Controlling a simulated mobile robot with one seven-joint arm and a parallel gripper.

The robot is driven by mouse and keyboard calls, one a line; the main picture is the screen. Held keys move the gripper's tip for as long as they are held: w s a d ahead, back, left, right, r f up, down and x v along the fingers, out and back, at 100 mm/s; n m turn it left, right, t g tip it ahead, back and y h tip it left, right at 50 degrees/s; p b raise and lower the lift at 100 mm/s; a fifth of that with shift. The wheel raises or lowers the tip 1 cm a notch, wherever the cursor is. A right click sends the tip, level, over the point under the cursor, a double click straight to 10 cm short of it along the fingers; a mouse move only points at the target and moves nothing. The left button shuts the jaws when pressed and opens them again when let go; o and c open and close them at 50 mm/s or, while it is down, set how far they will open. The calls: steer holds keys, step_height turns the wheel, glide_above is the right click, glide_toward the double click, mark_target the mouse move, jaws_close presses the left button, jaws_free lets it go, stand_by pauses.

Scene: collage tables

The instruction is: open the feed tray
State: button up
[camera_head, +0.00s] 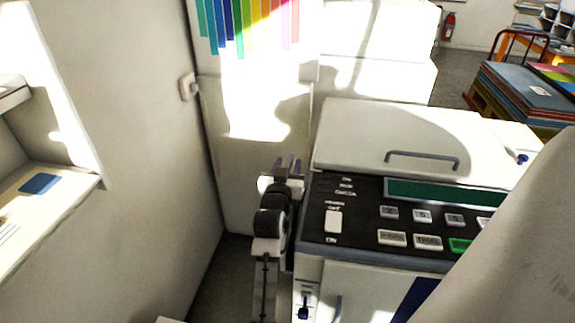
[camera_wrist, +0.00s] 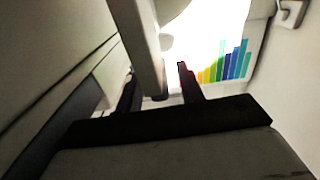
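The white machine (camera_head: 400,140) stands right of centre in the head view, with a dark button panel (camera_head: 360,215) and a grey handle on its lid. My gripper (camera_head: 288,165) is beside the machine's left side, its dark fingers pointing away from the head camera. In the wrist view, the two fingers (camera_wrist: 160,85) are apart. A pale upright bar or panel edge (camera_wrist: 145,45) passes between them, close to the left finger, with a gap to the right finger. I cannot tell whether this is the feed tray, or whether the left finger touches it. The tray is not clearly identifiable in the head view.
A pale wall or cabinet (camera_head: 130,130) stands left of my gripper, with a narrow floor gap between it and the machine. A panel with coloured strips (camera_head: 245,25) is behind. A cart with stacked boards (camera_head: 520,95) is far right.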

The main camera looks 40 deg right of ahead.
steer(key=shift+c, duration=0.5)
jaws_close()
steer(key=shift+w+a, duration=0.1)
steer(key=w+a+f+n+b, duration=1.05)
steer(key=w+a+b, duration=0.3)
steer(key=w, duration=0.25)
steer(key=w+a+f+n+b, duration=0.1)
steer(key=f+n+b, duration=0.1)
steer(key=f, duration=0.4)
steer(key=w+a+f+n+b, duration=0.2)
steer(key=f+n+b, duration=0.1)
steer(key=f, duration=0.4)
steer(key=w+a+f+n+b, duration=0.1)
steer(key=w+f+n+b, duration=0.1)
steer(key=f+b, duration=0.2)
steer(key=shift+a+f+b, duration=0.25)
steer(key=shift+f+b, duration=0.15)
steer(key=shift+f, duration=0.9)
